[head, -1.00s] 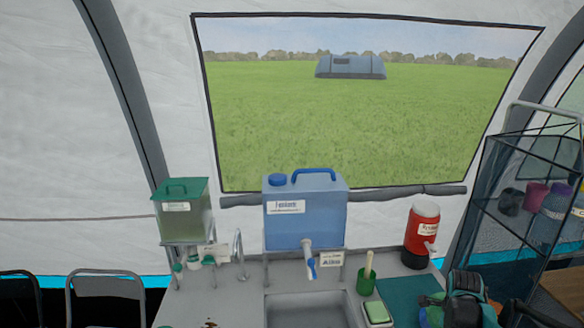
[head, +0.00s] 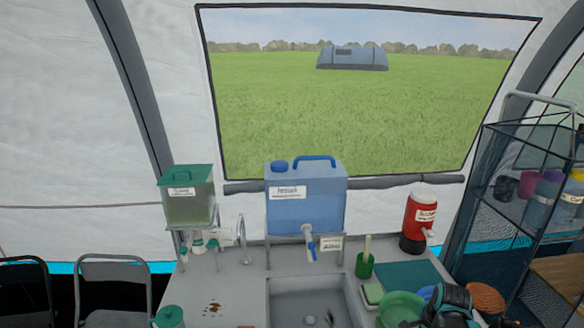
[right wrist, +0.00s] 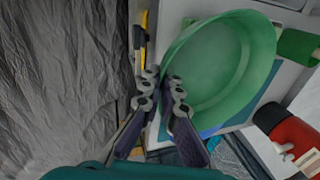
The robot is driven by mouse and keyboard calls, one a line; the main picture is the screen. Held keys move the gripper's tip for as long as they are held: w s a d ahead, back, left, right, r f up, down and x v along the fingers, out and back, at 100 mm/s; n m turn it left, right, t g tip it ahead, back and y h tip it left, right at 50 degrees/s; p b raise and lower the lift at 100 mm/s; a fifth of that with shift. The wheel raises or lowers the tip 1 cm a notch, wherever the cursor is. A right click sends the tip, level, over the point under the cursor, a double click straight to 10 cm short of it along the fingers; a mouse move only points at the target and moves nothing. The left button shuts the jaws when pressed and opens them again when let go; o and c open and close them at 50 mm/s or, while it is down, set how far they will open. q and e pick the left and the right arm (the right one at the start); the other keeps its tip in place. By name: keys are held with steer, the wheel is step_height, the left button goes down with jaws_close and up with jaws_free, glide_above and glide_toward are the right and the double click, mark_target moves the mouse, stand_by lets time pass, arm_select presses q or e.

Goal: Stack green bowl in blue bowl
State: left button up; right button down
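The green bowl (head: 400,307) is at the front right of the counter in the head view. In the right wrist view the green bowl (right wrist: 222,62) fills the middle, its inside facing the camera. My right gripper (right wrist: 161,78) has its two fingertips close together on either side of the bowl's near rim and looks shut on it. It also shows in the head view (head: 446,298), at the bowl's right. A small part of the blue bowl (head: 427,292) shows behind the green one; the rest is hidden. My left gripper is not in view.
The sink (head: 305,300) is left of the bowls, with a sponge (head: 373,293) and a green brush holder (head: 364,265) beside it. A teal mat (head: 410,274), a red dispenser (head: 418,220) and an orange round object (head: 486,297) are nearby.

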steer(key=s+a+f+n+g+y+b, duration=0.1)
steer(key=s+a+f+n, duration=0.2)
steer(key=a+n, duration=0.5)
steer(key=s+a+f+n+g+y, duration=0.2)
steer(key=s+a+f+n, duration=0.1)
steer(key=a+n, duration=0.6)
steer(key=shift+s+n+y+b, duration=0.3)
steer(key=shift+n+b, duration=0.05)
steer(key=shift+n, duration=0.35)
